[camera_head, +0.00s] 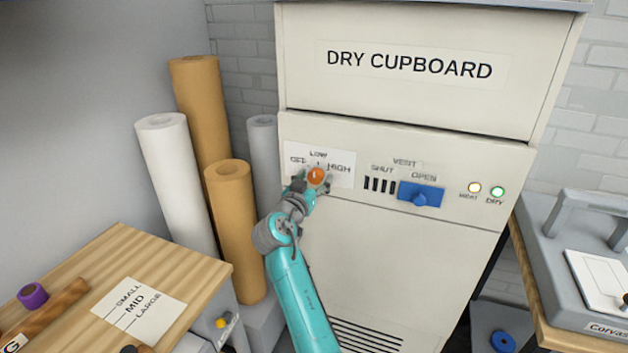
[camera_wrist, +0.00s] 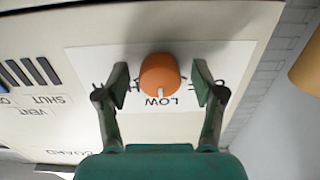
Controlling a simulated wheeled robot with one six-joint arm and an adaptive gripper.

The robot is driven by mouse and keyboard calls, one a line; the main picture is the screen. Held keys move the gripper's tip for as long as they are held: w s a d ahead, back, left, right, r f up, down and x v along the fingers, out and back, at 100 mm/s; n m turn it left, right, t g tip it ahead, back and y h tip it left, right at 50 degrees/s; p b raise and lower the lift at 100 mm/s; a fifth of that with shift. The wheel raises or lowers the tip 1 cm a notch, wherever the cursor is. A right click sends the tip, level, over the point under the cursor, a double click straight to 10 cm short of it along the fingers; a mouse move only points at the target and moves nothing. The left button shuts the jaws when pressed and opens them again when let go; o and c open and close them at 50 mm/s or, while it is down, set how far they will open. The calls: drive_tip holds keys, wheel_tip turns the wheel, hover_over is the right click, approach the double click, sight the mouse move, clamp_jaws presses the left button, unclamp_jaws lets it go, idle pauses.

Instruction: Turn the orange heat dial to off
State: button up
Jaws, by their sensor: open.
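The orange heat dial (camera_head: 317,175) is on a white label plate (camera_head: 343,171) on the front of the dry cupboard (camera_head: 420,250). The plate reads OFF, LOW and HIGH. The dial's white mark points at LOW. The dial also shows in the wrist view (camera_wrist: 159,73), where the picture is turned over and the mark again points towards LOW. My gripper (camera_head: 313,183) is at the dial. In the wrist view my gripper (camera_wrist: 161,80) is open, with one finger on each side of the dial and a gap on both sides. The fingers partly cover OFF and HIGH.
A blue vent slider (camera_head: 421,194) sits at OPEN, right of the dial. HEAT (camera_head: 474,187) and DRY (camera_head: 497,191) lamps are lit. Tall rolls (camera_head: 229,220) stand left of the cupboard. A wooden bench (camera_head: 110,255) is at lower left, and a grey press (camera_head: 580,270) at right.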

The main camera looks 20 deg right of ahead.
drive_tip(key=c, duration=1.1)
drive_tip(key=shift+c, duration=0.2)
drive_tip(key=shift+n, duration=0.4)
drive_tip(key=n, duration=1.1)
drive_tip(key=o, duration=1.1)
